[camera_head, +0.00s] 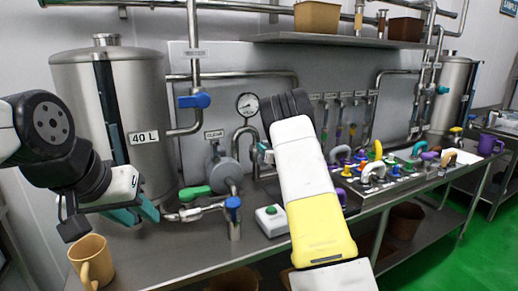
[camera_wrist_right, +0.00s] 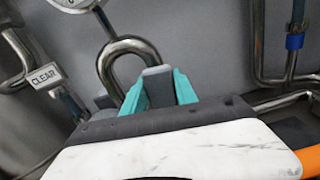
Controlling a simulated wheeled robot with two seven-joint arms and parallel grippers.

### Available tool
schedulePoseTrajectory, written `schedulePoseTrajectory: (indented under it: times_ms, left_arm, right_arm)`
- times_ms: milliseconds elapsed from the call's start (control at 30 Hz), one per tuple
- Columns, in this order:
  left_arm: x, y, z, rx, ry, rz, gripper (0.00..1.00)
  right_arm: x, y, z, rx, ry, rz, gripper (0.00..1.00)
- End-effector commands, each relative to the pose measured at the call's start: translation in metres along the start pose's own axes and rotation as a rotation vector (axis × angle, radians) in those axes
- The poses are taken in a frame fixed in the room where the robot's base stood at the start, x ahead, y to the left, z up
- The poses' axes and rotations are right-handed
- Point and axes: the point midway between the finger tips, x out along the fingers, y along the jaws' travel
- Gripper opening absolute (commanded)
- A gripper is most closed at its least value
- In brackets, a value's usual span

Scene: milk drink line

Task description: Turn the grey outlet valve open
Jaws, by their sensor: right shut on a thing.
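In the right wrist view, my right gripper (camera_wrist_right: 159,88) has its two teal fingers closed around a grey block-like handle, which I take to be the grey outlet valve (camera_wrist_right: 157,72). The handle stands upright between the fingers, in front of a curved steel pipe. In the head view, my right arm reaches to the wall pipes below the gauge and hides most of the handle and the grip. My left gripper (camera_head: 140,211) hangs at the left, in front of the 40 L tank, above the bench. Its teal fingers appear empty, but their gap is unclear.
The steel tank (camera_head: 110,110) stands behind my left gripper. A pressure gauge (camera_head: 248,105) is above. Several coloured valves crowd the right.

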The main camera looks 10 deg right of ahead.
Motion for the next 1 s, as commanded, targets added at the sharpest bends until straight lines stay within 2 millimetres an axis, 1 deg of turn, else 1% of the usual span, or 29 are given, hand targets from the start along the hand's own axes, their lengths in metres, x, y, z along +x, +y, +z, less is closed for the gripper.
schedulePoseTrajectory:
  times_ms: [33,300,833,867,900,933,967,1000]
  left_arm:
    - [0.0000,0.0000,0.0000,0.000,0.000,0.000,0.36]
    - [0.0000,0.0000,0.0000,0.000,0.000,0.000,0.36]
    - [0.0000,0.0000,0.0000,0.000,0.000,0.000,0.36]
    - [0.0000,0.0000,0.0000,0.000,0.000,0.000,0.36]
    - [0.0000,0.0000,0.0000,0.000,0.000,0.000,0.36]
    - [0.0000,0.0000,0.0000,0.000,0.000,0.000,0.36]
    - [0.0000,0.0000,0.0000,0.000,0.000,0.000,0.36]
    - [0.0000,0.0000,0.0000,0.000,0.000,0.000,0.36]
  right_arm:
    - [-0.0005,0.0014,-0.0027,-0.024,0.005,0.000,0.00]
    - [-0.0007,0.0041,-0.0027,-0.113,0.005,-0.002,0.00]
    - [-0.0006,0.0057,-0.0035,-0.137,0.006,0.000,0.00]
    - [-0.0006,0.0058,-0.0035,-0.137,0.006,0.000,0.39]
    - [-0.0005,0.0058,-0.0034,-0.137,0.006,0.000,0.47]
    - [-0.0005,0.0058,-0.0032,-0.137,0.006,0.000,0.52]
    - [-0.0004,0.0058,-0.0030,-0.136,0.005,0.000,0.56]
    - [-0.0003,0.0058,-0.0027,-0.136,0.005,0.000,0.56]
